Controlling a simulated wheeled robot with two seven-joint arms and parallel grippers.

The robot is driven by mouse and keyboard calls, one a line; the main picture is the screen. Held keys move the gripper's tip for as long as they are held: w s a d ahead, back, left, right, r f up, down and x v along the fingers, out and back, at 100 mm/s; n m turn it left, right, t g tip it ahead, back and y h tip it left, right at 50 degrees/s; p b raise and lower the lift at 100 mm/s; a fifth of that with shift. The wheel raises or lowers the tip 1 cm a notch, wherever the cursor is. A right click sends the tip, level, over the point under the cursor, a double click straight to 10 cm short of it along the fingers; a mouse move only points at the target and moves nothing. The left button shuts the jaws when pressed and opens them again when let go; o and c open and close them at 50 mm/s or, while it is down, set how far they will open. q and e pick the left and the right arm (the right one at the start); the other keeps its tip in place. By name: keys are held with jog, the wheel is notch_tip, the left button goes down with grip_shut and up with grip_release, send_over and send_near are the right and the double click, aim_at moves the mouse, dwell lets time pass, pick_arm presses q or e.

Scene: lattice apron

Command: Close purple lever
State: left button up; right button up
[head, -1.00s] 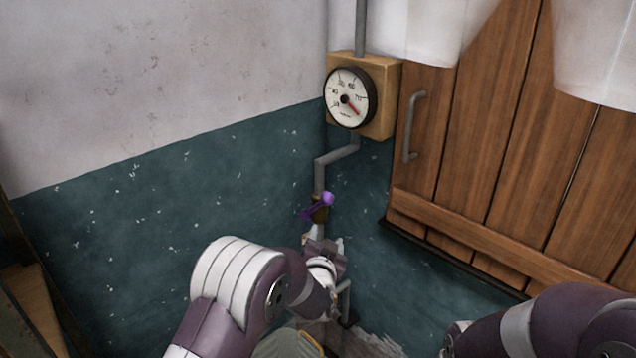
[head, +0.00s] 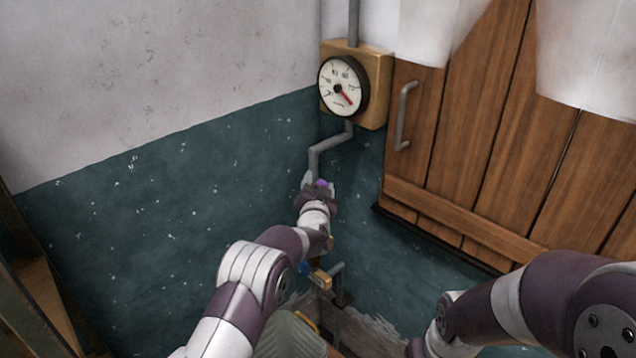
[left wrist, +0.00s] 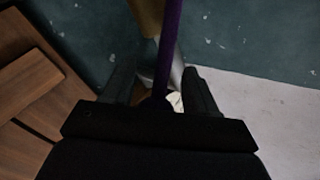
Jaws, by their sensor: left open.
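The purple lever (head: 321,183) is on the grey pipe in the corner, below the gauge. Most of it is hidden behind my left gripper in the head view. My left gripper (head: 319,182) is open at the lever, with its fingers pointing up along the pipe. In the left wrist view the lever (left wrist: 170,45) shows as a thin purple bar running down between the two open fingers of the left gripper (left wrist: 160,92). I cannot tell whether a finger touches it. My right arm is at the lower right of the head view; its gripper is not visible.
A round gauge (head: 343,86) on a wooden block stands above the lever. A plank door (head: 470,130) with a grey handle (head: 404,115) is to the right. Lower pipework with a blue part (head: 304,268) lies below my left forearm. The teal wall at left is clear.

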pick_arm(q)
jog(key=shift+w+f, duration=0.1)
jog(key=shift+w, duration=0.05)
grip_shut()
notch_tip(320, 180, down, 7)
jog(key=s+d+m+t+h+b, duration=0.2)
jog(key=m+t+h+b, duration=0.3)
jog(key=b, duration=1.9)
jog(key=shift+s+d+m, duration=0.4)
jog(key=shift+m, duration=2.4)
jog(key=shift+h, duration=0.3)
grip_release()
jog(key=b+v, duration=0.1)
jog(key=v, duration=1.1)
jog(key=shift+s+b, duration=0.3)
